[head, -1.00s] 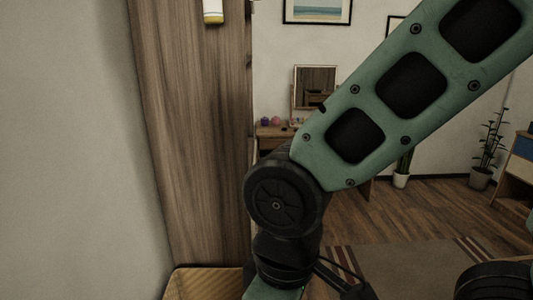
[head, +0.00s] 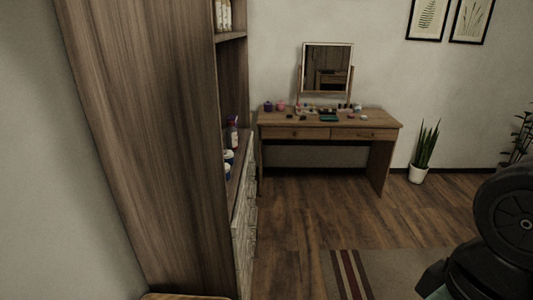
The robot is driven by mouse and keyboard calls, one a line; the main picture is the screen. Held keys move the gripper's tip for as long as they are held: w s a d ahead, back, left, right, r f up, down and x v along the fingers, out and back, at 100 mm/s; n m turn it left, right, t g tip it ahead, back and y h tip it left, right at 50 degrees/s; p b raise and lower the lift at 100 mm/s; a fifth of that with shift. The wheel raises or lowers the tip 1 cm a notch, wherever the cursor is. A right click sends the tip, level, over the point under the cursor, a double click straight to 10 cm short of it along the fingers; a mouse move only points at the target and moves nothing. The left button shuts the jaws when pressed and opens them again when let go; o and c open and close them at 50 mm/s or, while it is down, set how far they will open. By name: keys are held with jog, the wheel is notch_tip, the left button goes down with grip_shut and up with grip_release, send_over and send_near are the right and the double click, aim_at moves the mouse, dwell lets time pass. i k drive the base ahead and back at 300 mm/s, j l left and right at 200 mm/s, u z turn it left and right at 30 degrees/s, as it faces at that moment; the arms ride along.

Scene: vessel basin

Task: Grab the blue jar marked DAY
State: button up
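No jar with a readable DAY mark shows. On the shelf of the tall wooden cabinet, partly hidden by its side panel, are small white and blue containers (head: 228,157); their labels are too small to read. On the dressing table stand a small purple jar (head: 268,107) and a pink one (head: 281,106), also with no readable marking. My gripper is out of view; only part of my arm shows at the lower right.
The tall wooden cabinet (head: 150,140) fills the left side. A purple spray bottle (head: 232,132) stands on its shelf. The dressing table (head: 330,121) with a mirror (head: 327,68) is against the back wall. A potted plant (head: 420,165) stands right of it. The floor between is open.

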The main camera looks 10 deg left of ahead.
aim_at(228, 154)
jog(key=i+l+z, duration=0.2)
jog(key=i, duration=0.45)
jog(key=i+u, duration=0.15)
jog(key=u, duration=0.25)
jog(key=i+u, duration=0.15)
jog(key=u, duration=0.25)
jog(key=i+l+u, duration=0.1)
jog(key=u, duration=0.3)
jog(key=i+l+u, duration=0.1)
jog(key=u, duration=0.25)
jog(key=i+l+u, duration=0.1)
jog(key=i+l, duration=1)
jog(key=l+u, duration=0.1)
jog(key=u, duration=0.3)
jog(key=i+l+u, duration=0.1)
jog(key=u, duration=0.35)
jog(key=l+u, duration=0.2)
jog(key=u, duration=0.2)
